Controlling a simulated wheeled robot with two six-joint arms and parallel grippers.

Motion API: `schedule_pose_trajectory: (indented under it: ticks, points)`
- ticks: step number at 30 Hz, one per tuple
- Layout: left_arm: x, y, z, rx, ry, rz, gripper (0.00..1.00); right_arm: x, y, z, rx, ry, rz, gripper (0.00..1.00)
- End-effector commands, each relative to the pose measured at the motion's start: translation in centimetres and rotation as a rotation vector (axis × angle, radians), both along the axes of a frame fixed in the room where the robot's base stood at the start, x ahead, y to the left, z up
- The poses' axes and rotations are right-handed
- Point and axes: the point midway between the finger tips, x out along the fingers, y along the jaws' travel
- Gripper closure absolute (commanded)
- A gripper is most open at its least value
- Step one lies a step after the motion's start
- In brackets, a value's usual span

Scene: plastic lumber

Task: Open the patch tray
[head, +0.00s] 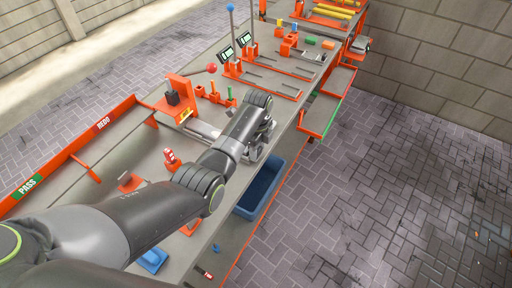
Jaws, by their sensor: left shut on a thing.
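My left arm reaches in from the lower left across the grey bench (150,190). My left gripper (257,152) points down by the bench's front edge, above the blue bin. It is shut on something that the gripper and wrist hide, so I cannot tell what. Orange tray-like frames stick out from the bench's front edge: one with a green bar (333,112) and another behind it (340,80). No label on them is readable, so I cannot tell which is the patch tray. They stand apart from my left gripper. My right gripper is not in view.
A blue bin (252,207) sits below the front edge. An orange press with a red-knobbed lever (211,69) stands behind my wrist. An orange rail marked PASS and REDO (75,150) runs along the left.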

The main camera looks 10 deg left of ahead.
Motion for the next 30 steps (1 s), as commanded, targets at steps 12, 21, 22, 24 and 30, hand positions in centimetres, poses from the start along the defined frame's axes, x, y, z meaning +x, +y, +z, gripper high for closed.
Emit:
schedule_pose_trajectory:
  ticks: [12, 21, 22, 24, 30]
  points:
    - [0.0, 0.0, 0.0, 0.0, 0.0, 0.0, 0.42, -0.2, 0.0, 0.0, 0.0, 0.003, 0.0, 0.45]
    - [0.1, 0.0, 2.2, -0.001, -0.004, 0.0, 0.42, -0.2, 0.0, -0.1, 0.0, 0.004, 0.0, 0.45]
    - [0.1, 0.0, 2.8, -0.002, -0.005, 0.0, 0.42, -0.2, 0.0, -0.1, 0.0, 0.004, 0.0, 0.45]
    - [0.2, 0.0, 4.2, -0.001, -0.006, 0.0, 0.42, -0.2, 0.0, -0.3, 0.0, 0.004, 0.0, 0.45]
    - [0.1, 0.0, 9.1, -0.001, -0.007, -0.001, 0.42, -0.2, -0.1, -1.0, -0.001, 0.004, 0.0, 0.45]
